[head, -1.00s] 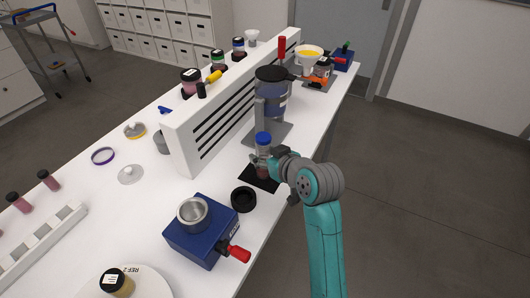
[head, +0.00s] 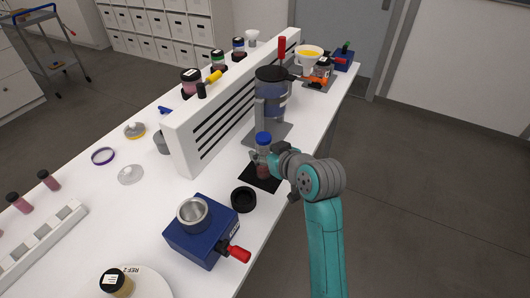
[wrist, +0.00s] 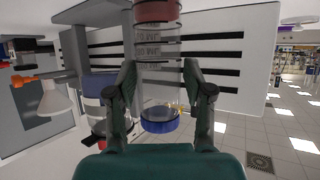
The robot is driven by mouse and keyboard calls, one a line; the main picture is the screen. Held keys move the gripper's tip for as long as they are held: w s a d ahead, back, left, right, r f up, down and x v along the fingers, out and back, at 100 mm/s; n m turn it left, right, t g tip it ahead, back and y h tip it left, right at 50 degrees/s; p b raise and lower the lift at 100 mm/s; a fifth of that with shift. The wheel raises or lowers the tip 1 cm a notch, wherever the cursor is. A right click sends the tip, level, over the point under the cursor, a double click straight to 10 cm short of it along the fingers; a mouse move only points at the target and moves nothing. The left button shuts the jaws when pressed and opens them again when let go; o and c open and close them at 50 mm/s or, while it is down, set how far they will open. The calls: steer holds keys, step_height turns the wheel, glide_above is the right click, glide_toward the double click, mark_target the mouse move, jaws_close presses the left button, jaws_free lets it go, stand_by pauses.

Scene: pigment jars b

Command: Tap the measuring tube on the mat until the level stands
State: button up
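The measuring tube (head: 263,171) is clear, with a blue cap and dark red powder in its lower part. It stands upright over the small black mat (head: 267,185) near the table's front edge. I cannot tell whether its base touches the mat. My gripper (head: 262,158) is shut around the tube's middle, below the cap. In the wrist view, which is upside down, the two fingers (wrist: 160,75) press on the tube's sides, with the blue cap (wrist: 160,125) below and the red powder (wrist: 154,11) above. The powder's surface is too small to judge in the head view.
A black ring (head: 243,199) and a blue box (head: 202,243) with a metal cup and red handle stand nearer. A grey-based machine (head: 270,132) stands just behind the mat. A white slotted panel (head: 222,122) runs along the left. Floor lies open to the right.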

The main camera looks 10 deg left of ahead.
stand_by(0.3)
steer(key=shift+f, duration=0.6)
jaws_close()
steer(key=shift+r, duration=0.65)
jaws_free()
